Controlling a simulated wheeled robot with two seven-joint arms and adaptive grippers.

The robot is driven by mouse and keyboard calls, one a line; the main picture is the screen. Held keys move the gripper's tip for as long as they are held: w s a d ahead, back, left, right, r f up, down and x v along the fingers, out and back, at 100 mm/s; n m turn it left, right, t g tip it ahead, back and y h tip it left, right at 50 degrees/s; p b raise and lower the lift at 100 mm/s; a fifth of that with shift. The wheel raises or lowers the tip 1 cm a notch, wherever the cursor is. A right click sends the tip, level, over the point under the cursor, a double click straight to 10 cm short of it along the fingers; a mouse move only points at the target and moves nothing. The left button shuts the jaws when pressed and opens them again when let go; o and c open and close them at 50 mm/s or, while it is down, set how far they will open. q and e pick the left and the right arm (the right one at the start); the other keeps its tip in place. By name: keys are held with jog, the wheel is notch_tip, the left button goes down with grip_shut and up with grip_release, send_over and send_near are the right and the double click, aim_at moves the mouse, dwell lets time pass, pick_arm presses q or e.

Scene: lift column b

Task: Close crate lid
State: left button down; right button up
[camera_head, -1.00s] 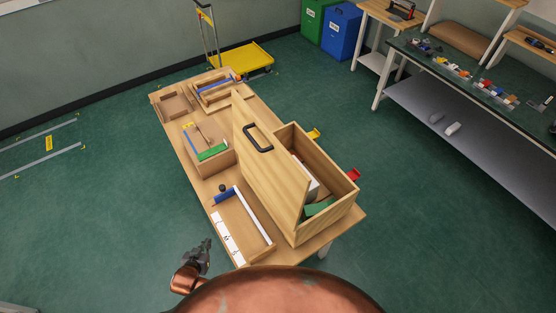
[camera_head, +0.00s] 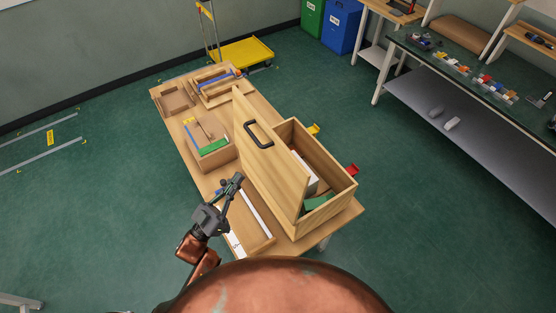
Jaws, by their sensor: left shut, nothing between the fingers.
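The wooden crate (camera_head: 333,198) stands on the near right part of the table. Its lid (camera_head: 266,160) is open and stands steeply up along the crate's left side, with a black handle (camera_head: 258,134) on its outer face. A white thing and a green thing show inside the crate. My left gripper (camera_head: 238,180) is shut and empty, just left of the lid's lower part and above the tray; I see a gap between it and the lid. My right gripper is not in view.
A box with a green block (camera_head: 214,146) and more trays (camera_head: 175,101) stand farther back on the table (camera_head: 203,183). Red (camera_head: 351,169) and yellow parts stick out right of the crate.

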pick_arm(q)
jog(key=s+d+r+m+g+h, duration=0.2)
jog(key=s+d+m+g+h, duration=0.15)
jog(key=h, duration=0.25)
notch_tip(320, 180, up, 6)
jog(key=p, duration=0.4)
send_over(278, 161)
jog(key=s, duration=0.4)
jog(key=shift+s+d+m, duration=0.15)
jog(key=shift+s+m, duration=0.05)
jog(key=shift+m, duration=0.15)
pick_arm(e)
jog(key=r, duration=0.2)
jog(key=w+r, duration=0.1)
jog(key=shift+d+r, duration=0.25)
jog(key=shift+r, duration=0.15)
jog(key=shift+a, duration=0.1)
pick_arm(q)
jog(key=shift+d, duration=0.1)
